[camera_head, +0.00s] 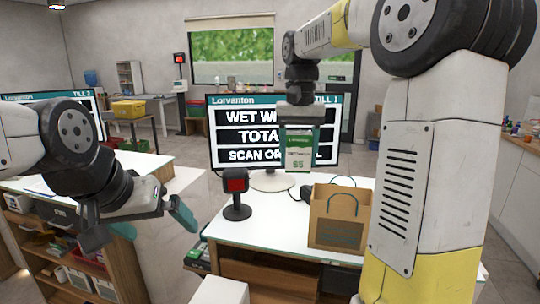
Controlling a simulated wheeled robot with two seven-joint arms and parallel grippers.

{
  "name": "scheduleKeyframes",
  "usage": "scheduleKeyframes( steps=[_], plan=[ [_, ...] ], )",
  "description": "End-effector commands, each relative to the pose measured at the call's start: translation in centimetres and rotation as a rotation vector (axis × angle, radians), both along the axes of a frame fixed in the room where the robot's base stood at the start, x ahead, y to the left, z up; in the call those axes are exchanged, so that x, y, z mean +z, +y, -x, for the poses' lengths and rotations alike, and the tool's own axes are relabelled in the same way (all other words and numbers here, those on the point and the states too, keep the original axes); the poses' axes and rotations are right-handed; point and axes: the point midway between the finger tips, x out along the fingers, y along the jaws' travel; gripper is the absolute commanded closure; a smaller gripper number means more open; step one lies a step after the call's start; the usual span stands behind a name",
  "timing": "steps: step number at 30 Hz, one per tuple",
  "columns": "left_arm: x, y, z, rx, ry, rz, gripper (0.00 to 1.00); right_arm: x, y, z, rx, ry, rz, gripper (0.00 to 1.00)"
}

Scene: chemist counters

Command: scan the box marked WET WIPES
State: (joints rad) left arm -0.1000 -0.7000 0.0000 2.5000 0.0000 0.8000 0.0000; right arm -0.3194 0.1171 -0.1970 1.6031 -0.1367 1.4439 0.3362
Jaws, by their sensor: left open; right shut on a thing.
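A green and white box (299,152) with "$5" on its front hangs below my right gripper (299,122); its name is too small to read surely. My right gripper is shut on it, above the counter and in front of the till screen (222,153). The screen shows "WET WI", "TOTA" and "SCAN OR", partly covered by the gripper and box. A black scanner with a red face (236,181) stands on the counter, left of and lower than the box, apart from it. My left gripper (153,224) is open and empty, left of the scanner.
A brown paper bag with blue handles (338,232) stands on the white counter (245,232), right of the scanner. A gap separates this counter from the left shelf unit (133,270). A white box top (220,290) shows at the bottom.

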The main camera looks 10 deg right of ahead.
Motion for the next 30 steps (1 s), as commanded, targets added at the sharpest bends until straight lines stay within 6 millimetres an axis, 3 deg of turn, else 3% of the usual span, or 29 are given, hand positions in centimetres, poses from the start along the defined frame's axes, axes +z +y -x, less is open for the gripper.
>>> scheduleKeyframes(
  steps=[18, 23, 30],
  plan=[
    [0.0, 0.0, 0.0, 0.0, 0.0, 0.0, 0.0, 0.0, -11.2, 0.5, -0.176, 0.0, 0.001, 0.86],
    [0.0, 0.0, 0.0, 0.0, 0.0, 0.0, 0.0, 0.0, -12.7, 0.6, -0.199, 0.001, 0.001, 0.86],
    [0.0, 0.0, 0.0, 0.0, 0.0, 0.0, 0.0, 0.0, -12.8, 0.6, -0.2, 0.0, 0.001, 0.86]
  ],
)
